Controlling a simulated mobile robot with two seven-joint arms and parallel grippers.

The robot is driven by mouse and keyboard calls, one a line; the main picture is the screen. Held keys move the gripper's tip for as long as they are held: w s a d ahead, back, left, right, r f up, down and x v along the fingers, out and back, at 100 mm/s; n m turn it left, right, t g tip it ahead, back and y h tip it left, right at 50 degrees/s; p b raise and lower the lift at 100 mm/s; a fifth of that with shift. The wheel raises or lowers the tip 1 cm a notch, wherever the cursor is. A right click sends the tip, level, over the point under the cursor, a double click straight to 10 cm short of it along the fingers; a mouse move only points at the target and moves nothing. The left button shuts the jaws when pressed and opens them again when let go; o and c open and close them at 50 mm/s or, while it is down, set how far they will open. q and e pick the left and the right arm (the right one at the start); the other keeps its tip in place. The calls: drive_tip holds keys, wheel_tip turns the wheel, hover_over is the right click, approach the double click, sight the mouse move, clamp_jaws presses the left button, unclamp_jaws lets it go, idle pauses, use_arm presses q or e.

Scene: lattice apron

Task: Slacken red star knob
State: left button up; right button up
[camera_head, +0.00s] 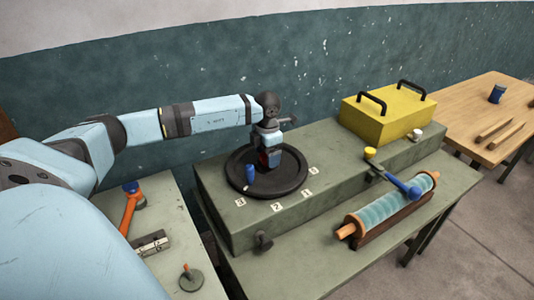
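A small patch of red (264,158) shows at the hub of a black round wheel (292,184) on the green bench block; it appears to be the red star knob, mostly hidden by my gripper. My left gripper (268,150) points down over the hub from above, its fingers at the red part. Whether the fingers are closed on it or only around it cannot be told. A blue upright handle (250,174) stands on the wheel's near left rim. My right gripper is not in view.
A blue-ended lever (401,185) and a teal roller (391,207) are at right. A yellow box (386,118) stands behind. Tools, including an orange-handled one (130,208), lie at left.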

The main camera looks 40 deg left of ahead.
use_arm(q)
wheel_tip(320, 180, up, 14)
idle(0.6)
drive_tip(key=shift+f, duration=0.15)
